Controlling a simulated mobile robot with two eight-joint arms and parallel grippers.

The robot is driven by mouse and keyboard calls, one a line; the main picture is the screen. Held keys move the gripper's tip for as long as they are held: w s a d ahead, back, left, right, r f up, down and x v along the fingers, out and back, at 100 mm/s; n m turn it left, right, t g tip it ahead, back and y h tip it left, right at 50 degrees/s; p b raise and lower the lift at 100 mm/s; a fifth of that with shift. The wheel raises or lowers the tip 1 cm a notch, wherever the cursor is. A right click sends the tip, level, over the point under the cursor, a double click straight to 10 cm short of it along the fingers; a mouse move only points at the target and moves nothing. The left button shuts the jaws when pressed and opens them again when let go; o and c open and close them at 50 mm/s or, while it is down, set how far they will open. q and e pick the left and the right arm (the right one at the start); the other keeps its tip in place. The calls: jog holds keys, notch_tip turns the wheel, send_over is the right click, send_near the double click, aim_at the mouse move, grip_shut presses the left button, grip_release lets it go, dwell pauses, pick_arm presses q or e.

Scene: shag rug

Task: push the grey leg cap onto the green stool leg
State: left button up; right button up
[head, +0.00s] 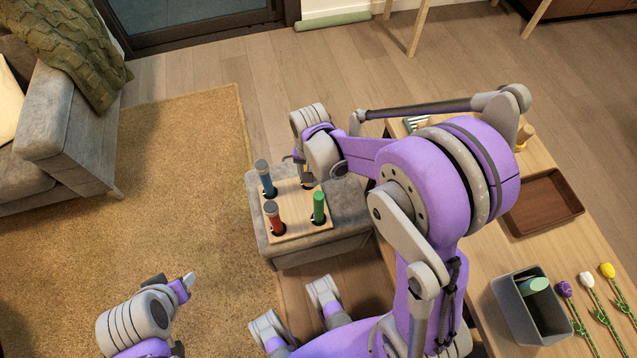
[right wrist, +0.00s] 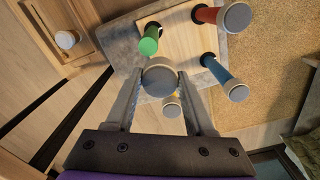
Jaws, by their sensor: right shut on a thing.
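The green stool leg (head: 318,206) stands upright in a wooden board (head: 294,233), with its green top bare. It also shows in the right wrist view (right wrist: 148,46). My right gripper (right wrist: 160,90) is shut on the grey leg cap (right wrist: 159,74), a round grey disc with a lighter rim. In the right wrist view, the held cap appears just below the green leg's top and apart from it. In the head view my right arm largely hides the gripper. My left gripper (head: 186,284) is at the lower left over the rug, its opening unclear.
The red leg (head: 274,220), blue leg (head: 265,180) and a mostly hidden yellow leg (right wrist: 176,97) wear grey caps. The board rests on a grey ottoman (head: 325,248). On the table at right are a brown tray (head: 520,228), a grey bin (head: 505,290) and several flowers.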

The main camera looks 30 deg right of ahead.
aim_at(319, 196)
jog(key=shift+s+d+r+m+b, duration=0.15)
jog(key=shift+s+m+b, duration=0.3)
jog(key=shift+s+m, duration=0.1)
jog(key=shift+s+d+r+m+b, duration=0.1)
jog(key=shift+s+r+m+b, duration=0.05)
jog(key=shift+s+m+b, duration=0.35)
pick_arm(q)
notch_tip(319, 196, down, 3)
jog(key=shift+s+f, duration=0.15)
jog(key=shift+f, duration=0.05)
pick_arm(e)
jog(key=shift+s+d+r+m, duration=0.1)
jog(key=shift+s+r+m, duration=0.2)
jog(key=shift+r+m, duration=0.05)
pick_arm(q)
jog(key=shift+f, duration=0.1)
pick_arm(e)
jog(key=shift+f, duration=0.15)
pick_arm(q)
jog(key=shift+f+b, duration=2.4)
jog(key=shift+f, duration=0.2)
pick_arm(e)
jog(key=shift+f, duration=3.2)
pick_arm(q)
jog(key=shift+s+b+x, duration=0.2)
jog(key=shift+b+x, duration=0.65)
jog(key=shift+x, duration=0.2)
pick_arm(e)
jog(key=shift+f, duration=1.3)
